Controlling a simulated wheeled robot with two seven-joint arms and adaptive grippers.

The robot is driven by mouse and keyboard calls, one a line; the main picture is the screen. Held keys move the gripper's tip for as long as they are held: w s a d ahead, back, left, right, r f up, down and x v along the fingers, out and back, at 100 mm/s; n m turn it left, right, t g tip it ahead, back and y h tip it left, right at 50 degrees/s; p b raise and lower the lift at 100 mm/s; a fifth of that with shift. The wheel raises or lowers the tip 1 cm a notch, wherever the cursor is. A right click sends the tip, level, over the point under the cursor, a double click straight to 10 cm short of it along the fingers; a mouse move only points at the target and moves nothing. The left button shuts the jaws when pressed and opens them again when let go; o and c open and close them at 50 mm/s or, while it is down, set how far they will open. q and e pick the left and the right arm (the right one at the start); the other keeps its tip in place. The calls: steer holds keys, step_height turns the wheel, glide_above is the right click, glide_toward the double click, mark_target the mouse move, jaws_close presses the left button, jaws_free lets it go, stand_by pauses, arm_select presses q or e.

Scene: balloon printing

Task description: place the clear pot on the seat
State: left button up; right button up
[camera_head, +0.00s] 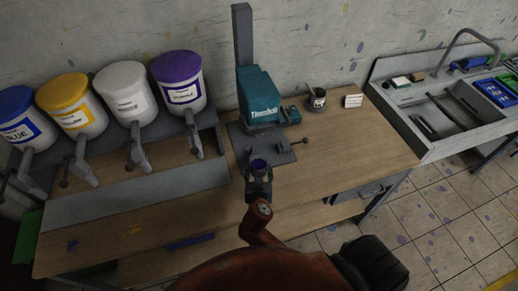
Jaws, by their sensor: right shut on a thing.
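My right gripper (258,178) is shut on a small pot (258,164) with a purple top or contents. The pot looks upright and shows just in front of the dark base plate (279,157) of the teal machine (259,96). This plate seems to bear the seat, which I cannot make out clearly. I cannot tell whether the pot touches the plate. The gripper and wrist hide the pot's lower part. My left gripper is not in view.
Blue (24,116), yellow (72,103), white (126,91) and purple (179,80) buckets stand on a rack at the left. The wooden bench (365,148) is clear at right, beside a sink (440,110).

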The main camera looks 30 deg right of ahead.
mark_target(258, 161)
steer(key=w+d, duration=0.2)
steer(key=w, duration=0.1)
steer(key=w+d, duration=0.1)
steer(key=w, duration=0.1)
steer(key=shift+w+r, duration=0.15)
steer(key=shift+w+d, duration=0.4)
steer(key=shift+w, duration=0.1)
steer(key=w, duration=0.1)
steer(key=w+d, duration=0.1)
steer(key=w+d+p, duration=0.1)
steer(key=w, duration=0.1)
steer(key=shift+d, duration=0.25)
steer(key=shift+f, duration=0.35)
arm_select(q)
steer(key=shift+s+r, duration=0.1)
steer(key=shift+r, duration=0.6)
arm_select(e)
steer(key=shift+s+a, duration=0.1)
steer(key=shift+s, duration=0.05)
steer(key=shift+f+b, duration=0.5)
steer(key=shift+f, duration=0.2)
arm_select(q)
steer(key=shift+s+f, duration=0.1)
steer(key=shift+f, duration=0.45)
arm_select(e)
steer(key=o, duration=1.5)
steer(key=shift+c, duration=0.2)
